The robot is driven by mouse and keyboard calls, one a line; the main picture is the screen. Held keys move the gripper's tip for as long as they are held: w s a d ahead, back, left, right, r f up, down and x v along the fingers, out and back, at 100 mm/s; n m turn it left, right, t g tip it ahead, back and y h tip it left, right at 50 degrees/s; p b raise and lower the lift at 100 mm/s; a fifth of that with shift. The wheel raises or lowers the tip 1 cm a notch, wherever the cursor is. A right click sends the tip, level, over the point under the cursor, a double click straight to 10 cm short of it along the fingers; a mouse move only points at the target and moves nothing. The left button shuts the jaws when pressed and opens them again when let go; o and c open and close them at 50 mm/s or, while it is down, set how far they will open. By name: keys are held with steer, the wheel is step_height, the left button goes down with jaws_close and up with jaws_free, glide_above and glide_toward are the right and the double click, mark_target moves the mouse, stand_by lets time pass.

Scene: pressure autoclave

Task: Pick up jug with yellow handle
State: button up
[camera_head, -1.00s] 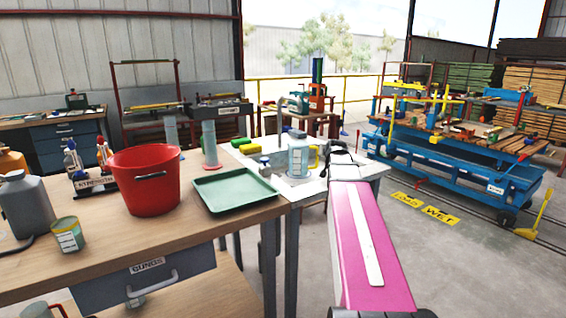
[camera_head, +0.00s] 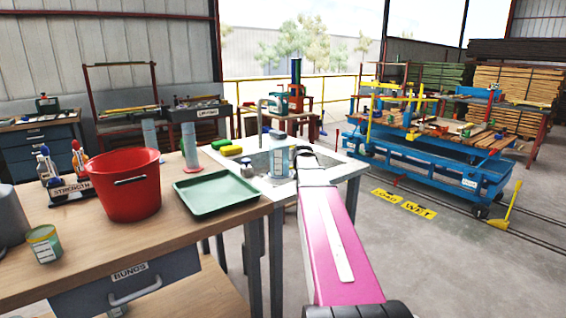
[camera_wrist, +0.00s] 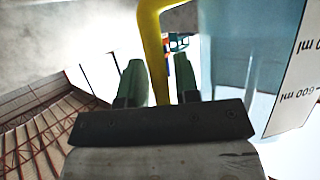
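The jug (camera_head: 279,158) is clear bluish with a white marked label and stands upright by the sink at the right end of the counter. In the wrist view its wall and label (camera_wrist: 220,60) fill the right side, and its yellow handle (camera_wrist: 152,45) runs down between my two fingers. My gripper (camera_wrist: 160,80) is open, with one greenish finger on each side of the handle and a gap visible on the handle's right. In the head view my gripper (camera_head: 304,152) is just right of the jug, and the handle is mostly hidden there.
A green tray (camera_head: 217,205) and red bucket (camera_head: 124,190) stand further left. Floor to the right is open before a blue cart (camera_head: 425,165).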

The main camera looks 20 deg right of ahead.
jaws_close()
